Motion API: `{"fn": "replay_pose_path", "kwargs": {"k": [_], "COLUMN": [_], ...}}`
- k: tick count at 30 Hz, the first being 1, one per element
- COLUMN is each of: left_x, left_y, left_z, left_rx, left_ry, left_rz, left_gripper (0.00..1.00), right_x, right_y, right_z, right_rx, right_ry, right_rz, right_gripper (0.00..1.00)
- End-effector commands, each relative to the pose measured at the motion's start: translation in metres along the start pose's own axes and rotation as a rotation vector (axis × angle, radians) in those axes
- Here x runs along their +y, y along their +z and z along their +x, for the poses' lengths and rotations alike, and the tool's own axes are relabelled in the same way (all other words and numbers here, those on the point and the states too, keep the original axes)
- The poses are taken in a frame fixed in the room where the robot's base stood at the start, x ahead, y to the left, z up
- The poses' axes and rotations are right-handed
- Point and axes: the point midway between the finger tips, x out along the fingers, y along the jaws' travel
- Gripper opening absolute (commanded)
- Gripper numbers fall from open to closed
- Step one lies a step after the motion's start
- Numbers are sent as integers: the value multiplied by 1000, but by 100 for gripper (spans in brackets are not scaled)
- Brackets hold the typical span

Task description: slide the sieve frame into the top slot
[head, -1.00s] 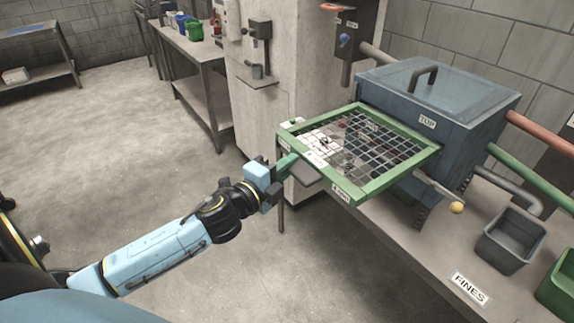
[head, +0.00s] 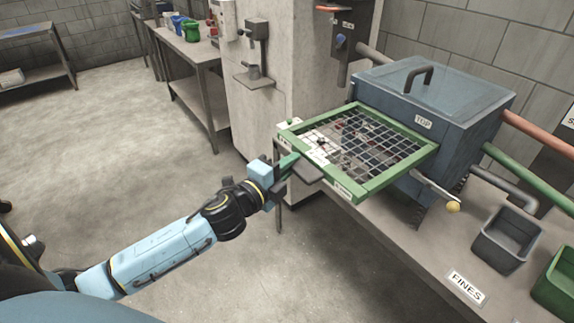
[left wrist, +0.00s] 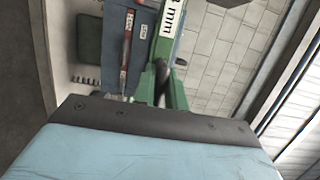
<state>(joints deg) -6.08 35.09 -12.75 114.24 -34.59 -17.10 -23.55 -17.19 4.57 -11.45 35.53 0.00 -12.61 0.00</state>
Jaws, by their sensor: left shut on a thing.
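The green sieve frame (head: 362,195) with its dark wire mesh lies roughly level at the left face of the blue-grey box (head: 470,118) labelled TOP. Its far edge is against or just inside that face; I cannot tell how deep. Small dark and reddish bits show on or through the mesh. My left gripper (head: 280,170) is shut on the frame's green handle at its near left side. In the left wrist view the frame (left wrist: 165,50) shows partly, with a white label. The slot itself is hidden behind the frame. My right gripper is not in view.
The box stands on a bench (head: 400,235) with a FINES label (head: 466,287). A lever with a yellow knob (head: 453,207) sticks out below TOP. A grey bin (head: 506,238) and a green bin (head: 556,285) stand at right. Open floor lies left.

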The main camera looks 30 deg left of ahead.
Motion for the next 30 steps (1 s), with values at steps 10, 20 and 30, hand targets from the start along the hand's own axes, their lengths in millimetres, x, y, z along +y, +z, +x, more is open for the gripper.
{"fn": "replay_pose_path", "kwargs": {"k": [10, 20, 30], "left_x": [-3, -3, -3], "left_y": [-3, -4, -6], "left_z": [9, 16, 24], "left_rx": [2, 2, 2], "left_ry": [-6, -7, -6], "left_rz": [-1, -2, -2], "left_gripper": [0, 0, 0], "right_x": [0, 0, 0], "right_y": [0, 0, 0], "right_z": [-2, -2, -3], "right_rx": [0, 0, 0], "right_ry": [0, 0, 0], "right_rz": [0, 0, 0], "right_gripper": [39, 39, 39]}}
